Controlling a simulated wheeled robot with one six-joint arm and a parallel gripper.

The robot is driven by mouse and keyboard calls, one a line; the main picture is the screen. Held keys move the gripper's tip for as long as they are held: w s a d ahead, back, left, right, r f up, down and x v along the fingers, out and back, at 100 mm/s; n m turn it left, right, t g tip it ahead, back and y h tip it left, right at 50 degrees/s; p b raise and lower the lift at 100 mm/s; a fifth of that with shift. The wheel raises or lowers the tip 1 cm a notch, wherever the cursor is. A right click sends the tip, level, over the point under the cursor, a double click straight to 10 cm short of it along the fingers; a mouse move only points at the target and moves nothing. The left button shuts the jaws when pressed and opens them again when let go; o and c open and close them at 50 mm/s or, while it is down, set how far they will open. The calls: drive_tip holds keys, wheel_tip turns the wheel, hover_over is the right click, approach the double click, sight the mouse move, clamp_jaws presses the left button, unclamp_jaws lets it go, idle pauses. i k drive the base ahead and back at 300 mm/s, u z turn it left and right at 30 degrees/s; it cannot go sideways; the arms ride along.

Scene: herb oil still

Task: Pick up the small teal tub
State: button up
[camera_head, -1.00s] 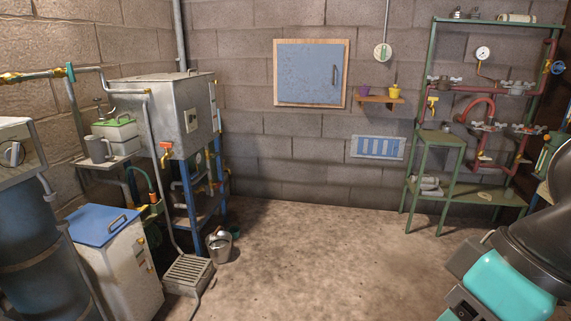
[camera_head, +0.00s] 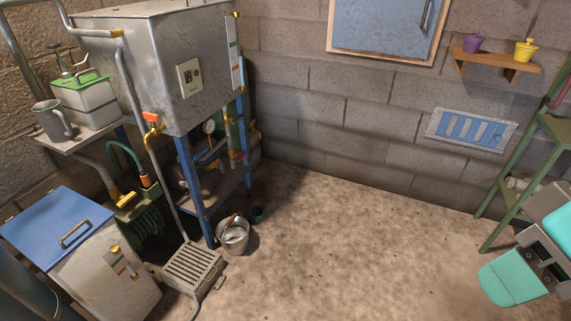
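The small teal tub (camera_head: 258,215) stands on the floor just behind and to the right of a grey metal bucket, near the foot of the blue stand. It is small and dark in this view, and the bucket's side lies close to it. I cannot tell whether they touch. Teal and dark grey parts of my own arm show at the lower right edge, far from the tub. The fingertips of my gripper do not show.
The metal bucket (camera_head: 233,235), the slotted grey box (camera_head: 193,266) and the blue stand (camera_head: 190,185) crowd the tub's left. A blue-lidded cabinet (camera_head: 95,262) is at the lower left. A green rack (camera_head: 515,185) stands at the right. The middle floor is clear.

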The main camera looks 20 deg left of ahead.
sight(256, 213)
drive_tip(key=i, duration=3.85)
drive_tip(key=u, duration=3.8)
